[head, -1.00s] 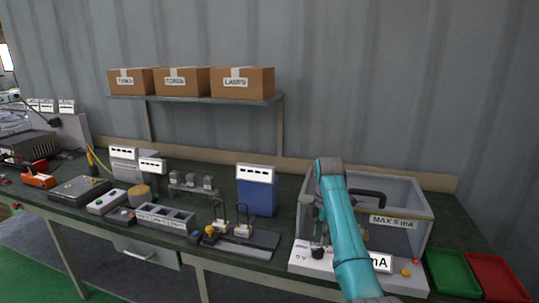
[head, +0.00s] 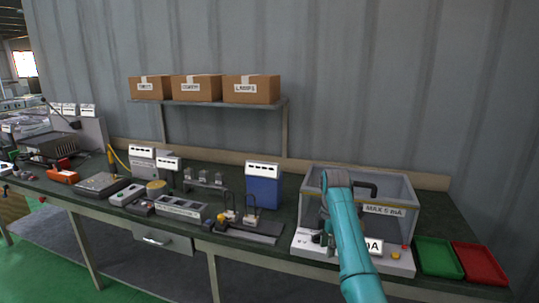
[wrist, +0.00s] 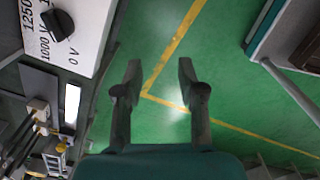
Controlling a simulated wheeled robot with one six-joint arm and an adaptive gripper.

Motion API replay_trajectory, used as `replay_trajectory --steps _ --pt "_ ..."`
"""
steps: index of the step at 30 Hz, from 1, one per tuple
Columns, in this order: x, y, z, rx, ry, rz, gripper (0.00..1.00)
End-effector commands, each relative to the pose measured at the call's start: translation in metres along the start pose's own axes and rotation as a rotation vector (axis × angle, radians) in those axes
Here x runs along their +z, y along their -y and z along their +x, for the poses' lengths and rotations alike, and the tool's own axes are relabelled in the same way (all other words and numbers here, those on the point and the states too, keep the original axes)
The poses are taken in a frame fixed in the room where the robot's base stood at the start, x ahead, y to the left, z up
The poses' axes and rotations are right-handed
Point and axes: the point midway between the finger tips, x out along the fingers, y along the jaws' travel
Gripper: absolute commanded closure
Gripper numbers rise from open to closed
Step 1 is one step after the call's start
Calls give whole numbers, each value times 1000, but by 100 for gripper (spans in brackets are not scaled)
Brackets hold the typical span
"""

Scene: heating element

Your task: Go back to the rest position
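My gripper (wrist: 159,70) is open and empty in the wrist view, its two dark fingers spread apart with green floor with yellow lines below. In the head view my teal arm stands in front of the grey open-topped tester box marked "MAX 5 mA" (head: 404,225) and hides part of it; the gripper is mostly hidden there. The tester's white panel with a black knob (wrist: 58,22) is at the upper left of the wrist view, apart from the fingers.
A green tray (head: 437,258) and a red tray (head: 480,263) lie right of the tester. A blue box (head: 263,188), a grey block with slots (head: 180,209) and other devices line the bench. A shelf (head: 210,103) above holds cartons. Green floor lies in front.

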Motion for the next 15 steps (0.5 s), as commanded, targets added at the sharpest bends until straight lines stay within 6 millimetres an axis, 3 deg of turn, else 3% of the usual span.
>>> replay_trajectory --steps 8,15 --pt "-1 4 37 29 6 46 60" --pt "-2 13 85 77 12 112 60"
